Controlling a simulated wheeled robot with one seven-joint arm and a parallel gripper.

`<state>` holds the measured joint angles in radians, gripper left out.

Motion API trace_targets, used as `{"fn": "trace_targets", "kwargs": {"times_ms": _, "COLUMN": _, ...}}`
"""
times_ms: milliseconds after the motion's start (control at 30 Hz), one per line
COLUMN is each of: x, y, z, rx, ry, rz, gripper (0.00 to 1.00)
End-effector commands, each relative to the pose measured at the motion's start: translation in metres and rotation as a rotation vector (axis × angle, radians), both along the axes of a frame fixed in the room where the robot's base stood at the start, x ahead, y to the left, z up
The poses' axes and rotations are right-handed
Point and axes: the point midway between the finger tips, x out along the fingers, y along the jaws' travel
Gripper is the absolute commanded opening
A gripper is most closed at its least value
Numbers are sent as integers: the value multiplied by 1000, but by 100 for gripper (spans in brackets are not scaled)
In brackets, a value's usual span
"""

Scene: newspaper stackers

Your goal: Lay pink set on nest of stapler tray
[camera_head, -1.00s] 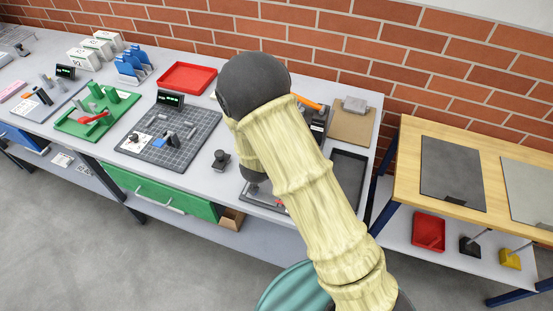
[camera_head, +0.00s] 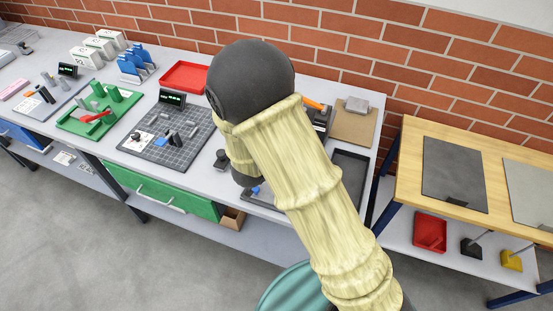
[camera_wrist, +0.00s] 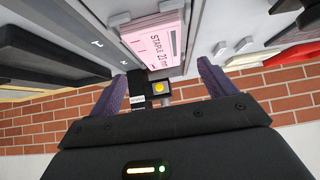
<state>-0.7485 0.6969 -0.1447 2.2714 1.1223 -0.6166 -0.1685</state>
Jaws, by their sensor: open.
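A pink box (camera_wrist: 158,40) printed "STAPLE" shows at the top middle of the wrist view, close beyond my gripper's fingertips. My gripper (camera_wrist: 160,74) is open, with its two purple fingers apart and nothing seen clamped between them. A black part with a yellow round spot (camera_wrist: 158,87) lies between the fingers, near the pink box's end. In the head view my arm hides the gripper and that pink box. A dark tray (camera_head: 262,201) shows partly beside my wrist; I cannot tell whether it is the stapler tray, and no nest is clear.
A pink item (camera_head: 13,91) lies at the bench's far left. A green tray (camera_head: 75,122), a grey gridded board (camera_head: 170,150) and a red tray (camera_head: 185,76) stand on the bench. An empty black tray (camera_head: 348,172) is right of my arm. A brick wall runs behind.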

Motion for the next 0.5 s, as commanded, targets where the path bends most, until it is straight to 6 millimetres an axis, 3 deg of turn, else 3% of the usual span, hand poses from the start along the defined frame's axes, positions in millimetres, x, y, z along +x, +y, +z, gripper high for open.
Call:
{"fn": "trace_targets", "kwargs": {"times_ms": 233, "x": -30, "y": 12, "z": 34, "rx": 2, "ry": -2, "rz": 1, "gripper": 83}}
{"fn": "trace_targets", "kwargs": {"times_ms": 500, "x": -40, "y": 14, "z": 42, "rx": -1, "ry": 0, "rz": -1, "gripper": 83}}
